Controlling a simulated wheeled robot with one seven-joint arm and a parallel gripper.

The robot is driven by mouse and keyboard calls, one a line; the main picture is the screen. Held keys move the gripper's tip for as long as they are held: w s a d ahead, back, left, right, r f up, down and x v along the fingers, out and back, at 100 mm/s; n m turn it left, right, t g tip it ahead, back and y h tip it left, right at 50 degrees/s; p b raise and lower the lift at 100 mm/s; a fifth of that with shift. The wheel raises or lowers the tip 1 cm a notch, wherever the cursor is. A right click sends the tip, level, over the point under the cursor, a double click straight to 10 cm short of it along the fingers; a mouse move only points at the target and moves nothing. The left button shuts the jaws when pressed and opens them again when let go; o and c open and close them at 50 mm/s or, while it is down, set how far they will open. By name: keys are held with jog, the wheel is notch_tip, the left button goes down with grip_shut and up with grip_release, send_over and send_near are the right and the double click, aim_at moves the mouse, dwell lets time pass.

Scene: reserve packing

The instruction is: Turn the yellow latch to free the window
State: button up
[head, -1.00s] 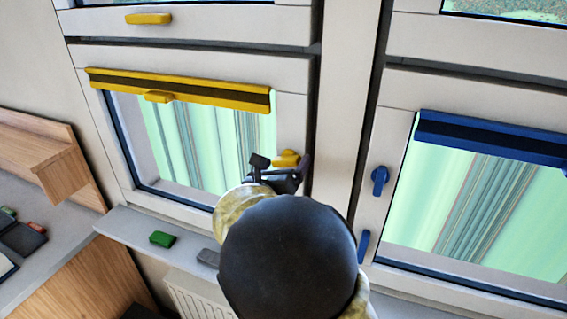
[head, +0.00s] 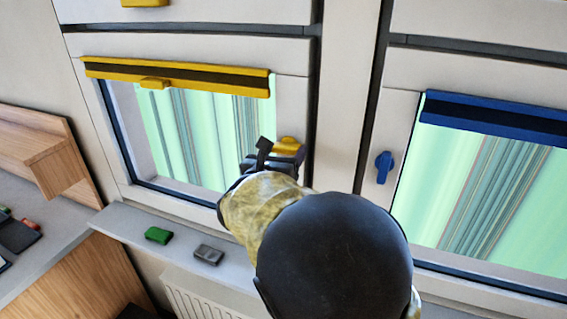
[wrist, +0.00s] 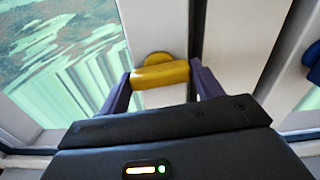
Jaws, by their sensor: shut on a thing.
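The yellow latch (head: 289,146) is on the right frame of the left window, beside the glass. In the wrist view the latch (wrist: 160,74) has a round base with its handle lying nearly level across the space between my two fingers. My gripper (wrist: 161,78) is shut on the handle, one finger at each end. In the head view my gripper (head: 272,154) and forearm hide the latch's lower left side. The left window (head: 292,105) looks closed, with a yellow rail (head: 180,82) along the top of its glass.
A blue latch (head: 383,167) and a blue rail (head: 490,118) are on the right window. A green block (head: 158,235) and a grey block (head: 208,254) lie on the sill (head: 125,228) below my arm. A wooden shelf (head: 45,150) stands at far left.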

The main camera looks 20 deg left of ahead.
jog(key=shift+f+m+b, duration=0.2)
jog(key=shift+m+b, duration=0.4)
jog(key=shift+b, duration=0.55)
jog(key=shift+r, duration=0.2)
jog(key=o, duration=1)
